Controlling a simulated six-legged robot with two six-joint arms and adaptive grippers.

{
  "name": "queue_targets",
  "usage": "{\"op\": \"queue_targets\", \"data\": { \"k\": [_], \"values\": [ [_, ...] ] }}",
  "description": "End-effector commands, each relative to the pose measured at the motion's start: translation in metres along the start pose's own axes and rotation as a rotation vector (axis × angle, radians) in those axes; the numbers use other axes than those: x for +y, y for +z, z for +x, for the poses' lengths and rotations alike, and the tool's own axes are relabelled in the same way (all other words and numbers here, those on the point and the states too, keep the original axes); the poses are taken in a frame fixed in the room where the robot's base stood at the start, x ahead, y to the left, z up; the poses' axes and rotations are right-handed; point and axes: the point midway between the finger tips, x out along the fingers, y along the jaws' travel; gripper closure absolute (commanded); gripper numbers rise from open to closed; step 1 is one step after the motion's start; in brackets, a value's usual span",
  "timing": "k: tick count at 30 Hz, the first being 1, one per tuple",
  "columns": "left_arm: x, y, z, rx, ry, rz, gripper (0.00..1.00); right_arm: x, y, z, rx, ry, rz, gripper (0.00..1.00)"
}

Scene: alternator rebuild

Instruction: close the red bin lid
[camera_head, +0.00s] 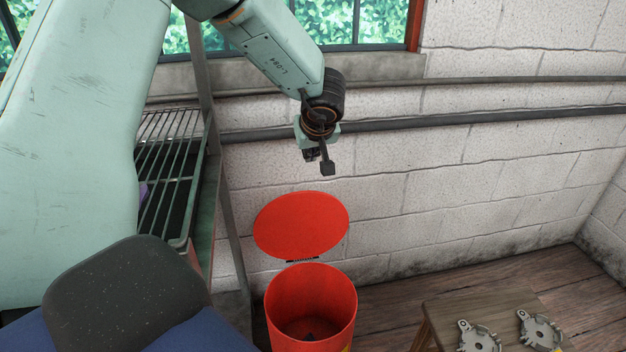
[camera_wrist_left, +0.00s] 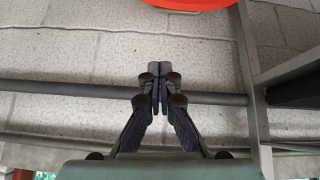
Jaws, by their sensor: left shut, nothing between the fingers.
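The red bin (camera_head: 312,300) stands on the floor in the head view, with its inside visible from above. Its round red lid (camera_head: 301,224) is raised behind the opening, joined to the rim by a dark hinge. My left gripper (camera_head: 320,165) is above the lid, in front of the wall, apart from the lid and empty. In the left wrist view its fingers (camera_wrist_left: 160,88) meet and are shut. The edge of a red round surface, which looks like the lid (camera_wrist_left: 190,4), shows at the top of that view. My right gripper is not in view.
A wire rack shelf (camera_head: 168,165) with metal posts stands left of the bin. Pipes (camera_head: 400,121) run along the white block wall behind. A wooden stool (camera_head: 440,318) with metal parts (camera_head: 480,338) stands at the right.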

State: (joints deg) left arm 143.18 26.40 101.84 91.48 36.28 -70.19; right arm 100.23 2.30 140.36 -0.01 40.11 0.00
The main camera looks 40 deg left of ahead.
Motion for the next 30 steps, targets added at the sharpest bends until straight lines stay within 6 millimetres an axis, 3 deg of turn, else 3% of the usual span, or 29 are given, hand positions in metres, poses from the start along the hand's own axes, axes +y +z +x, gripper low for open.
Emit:
{"op": "queue_targets", "data": {
  "k": [14,30],
  "values": [
    [-0.003,0.009,0.005,-0.024,-0.004,0.124,1.0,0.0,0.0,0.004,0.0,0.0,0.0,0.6],
    [-0.003,0.01,0.091,-0.023,-0.004,0.124,1.0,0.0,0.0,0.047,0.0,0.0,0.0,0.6]
  ]
}}
